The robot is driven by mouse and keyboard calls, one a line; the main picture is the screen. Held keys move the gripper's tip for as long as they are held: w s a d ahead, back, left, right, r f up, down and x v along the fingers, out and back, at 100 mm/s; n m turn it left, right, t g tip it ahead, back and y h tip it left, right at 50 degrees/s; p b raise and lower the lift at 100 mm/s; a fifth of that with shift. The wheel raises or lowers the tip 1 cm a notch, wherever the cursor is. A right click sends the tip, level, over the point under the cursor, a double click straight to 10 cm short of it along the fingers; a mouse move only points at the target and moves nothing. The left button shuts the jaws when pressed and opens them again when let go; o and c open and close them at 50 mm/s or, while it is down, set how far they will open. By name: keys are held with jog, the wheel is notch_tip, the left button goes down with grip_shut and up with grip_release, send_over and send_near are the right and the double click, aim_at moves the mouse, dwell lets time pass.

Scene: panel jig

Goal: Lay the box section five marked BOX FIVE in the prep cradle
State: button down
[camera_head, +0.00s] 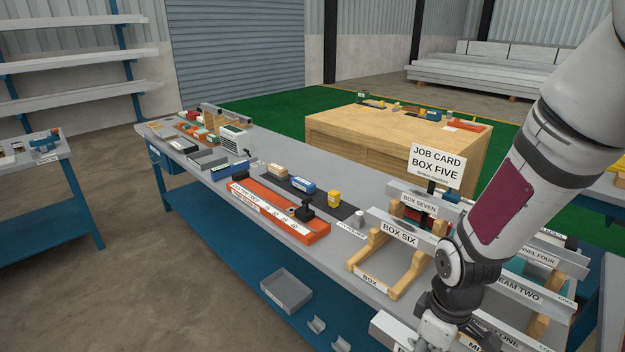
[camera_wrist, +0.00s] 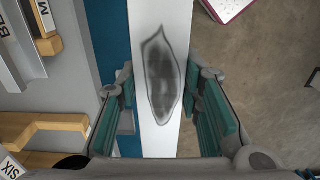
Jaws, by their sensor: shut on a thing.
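My gripper (camera_head: 437,332) is low in front of the bench's near edge, at the bottom right of the head view. In the wrist view my gripper (camera_wrist: 166,118) has its teal-padded fingers on either side of a pale box section (camera_wrist: 163,140). The section has a dark, blackened patch on its face. In the head view the held section (camera_head: 393,332) is tilted and partly cut off; its label cannot be read. Two small grey V-shaped holders (camera_head: 317,324) stand on the blue lower shelf; I cannot tell whether they are the prep cradle. The job card (camera_head: 436,165) reads BOX FIVE.
Wooden racks (camera_head: 413,270) on the bench hold sections marked BOX SIX (camera_head: 398,233), BOX SEVEN (camera_head: 420,203) and others, close to my arm. A grey bin (camera_head: 287,291) sits on the lower shelf. Floor at left is clear.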

jog(key=shift+s, duration=0.3)
jog(key=shift+w+a+m, duration=0.1)
jog(key=shift+w+m, duration=0.5)
jog(key=shift+w, duration=0.8)
jog(key=w+a+m, duration=0.2)
jog(key=w+m, duration=0.5)
jog(key=w, duration=0.4)
jog(key=shift+w+m, duration=0.15)
jog(key=shift+m, duration=0.25)
